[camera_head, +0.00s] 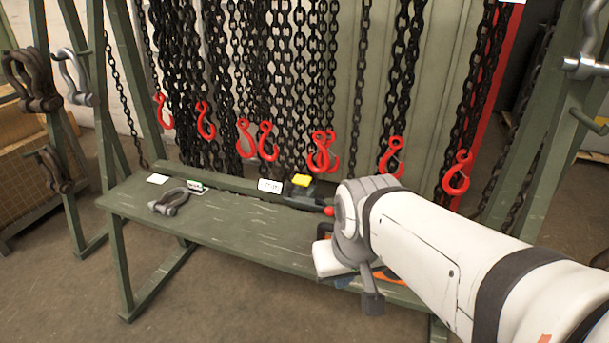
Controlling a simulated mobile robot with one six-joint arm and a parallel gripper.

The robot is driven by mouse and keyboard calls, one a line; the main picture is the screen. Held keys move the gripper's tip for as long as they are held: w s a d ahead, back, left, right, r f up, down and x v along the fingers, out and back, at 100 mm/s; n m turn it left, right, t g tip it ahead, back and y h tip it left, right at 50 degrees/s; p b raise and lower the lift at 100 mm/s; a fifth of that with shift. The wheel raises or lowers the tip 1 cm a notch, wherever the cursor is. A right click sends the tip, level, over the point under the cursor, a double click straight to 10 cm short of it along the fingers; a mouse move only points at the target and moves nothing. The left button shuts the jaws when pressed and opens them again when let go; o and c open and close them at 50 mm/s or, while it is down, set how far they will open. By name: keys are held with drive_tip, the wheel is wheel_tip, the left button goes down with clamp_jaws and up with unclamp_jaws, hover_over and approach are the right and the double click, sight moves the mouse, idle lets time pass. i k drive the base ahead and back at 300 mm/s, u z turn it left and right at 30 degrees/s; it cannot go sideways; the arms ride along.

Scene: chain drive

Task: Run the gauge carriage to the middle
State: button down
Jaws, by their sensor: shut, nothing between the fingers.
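The gauge carriage seems to be the dark block with a yellow top (302,182) near the back of the green bench. It sits beside a white label with dark marks (269,186). A dark bar runs from it to the right and ends at a red tip (329,211), close to my wrist. My gripper (372,300) appears as a grey part hanging below my wrist, over the bench's right front, apart from the carriage. It is shut with nothing held. My arm hides the bench's right end and whatever lies behind it.
The green bench (245,226) carries a grey shackle (169,201) and small labels at its left. Several black chains with red hooks (268,142) hang close behind the bench. Green frame posts stand at both sides. The bench's middle is clear.

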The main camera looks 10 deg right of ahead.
sight(294, 194)
drive_tip(key=z, duration=0.05)
drive_tip(key=i, duration=0.95)
drive_tip(key=u, duration=0.1)
